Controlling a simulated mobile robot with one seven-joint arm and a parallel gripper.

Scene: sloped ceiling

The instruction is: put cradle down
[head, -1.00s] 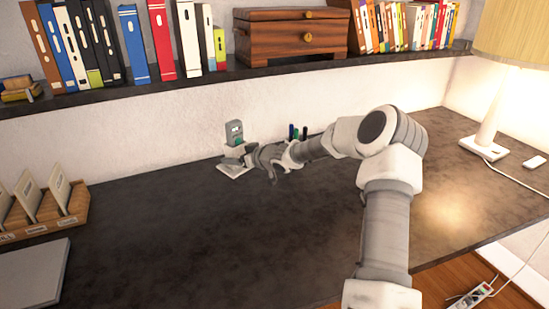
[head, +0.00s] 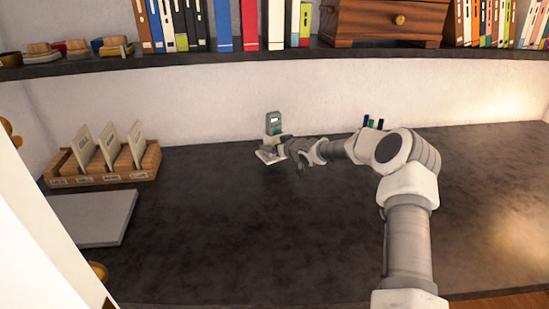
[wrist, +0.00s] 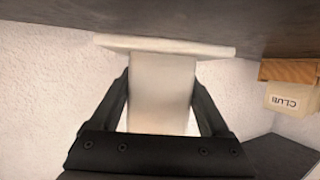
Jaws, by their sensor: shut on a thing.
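The cradle (head: 268,156) is a pale piece with a flat base and an upright post. It is at the back of the dark desk, close to the wall. A grey handheld device (head: 273,123) with a small screen stands upright at the cradle. My gripper (head: 284,146) reaches it from the right. In the wrist view, the cradle (wrist: 162,85) shows upside down, its post between my two dark fingers and its base plate at the desk surface. I cannot tell whether the base touches the desk. The device is not seen in the wrist view.
A wooden card rack (head: 105,166) and a grey flat panel (head: 95,217) are on the desk's left. Several pens (head: 372,122) stand behind my arm. A shelf (head: 200,58) with books and a wooden box (head: 385,22) runs above. The middle of the desk is clear.

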